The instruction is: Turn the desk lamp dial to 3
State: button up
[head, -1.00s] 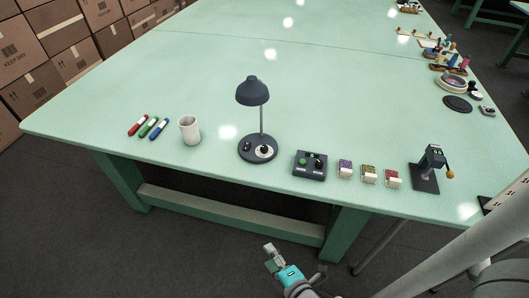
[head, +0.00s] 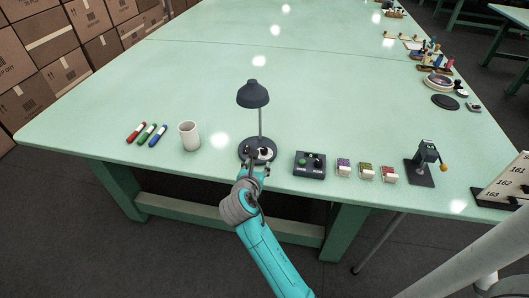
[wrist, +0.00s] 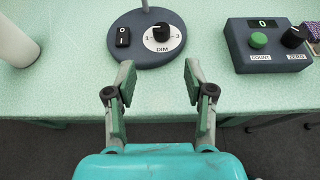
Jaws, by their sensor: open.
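The dark desk lamp (head: 254,95) stands upright near the table's front edge. In the wrist view its round base (wrist: 133,52) carries a black rocker switch (wrist: 122,37) and a black dial (wrist: 160,33) on a white disc. The disc reads 1 at left, 3 at right and DIM below. The dial's pale mark points up and slightly left, between 1 and 3. My gripper (wrist: 158,78) is open and empty, its fingers short of the dial on the front side, not touching it. In the head view my gripper (head: 255,166) partly covers the lamp base.
A counter box (head: 310,164) with a green button and a black knob sits right of the lamp, its display at 0 in the wrist view. Small boxes (head: 366,171) stand further right. The green table (head: 330,100) behind is clear.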

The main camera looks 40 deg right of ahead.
aim_at(264, 150)
jog(key=shift+w+d+r, duration=0.35)
jog(key=shift+r, duration=0.05)
jog(key=x, duration=1)
jog(key=shift+d+f, duration=0.1)
jog(key=shift+d, duration=0.1)
grip_shut()
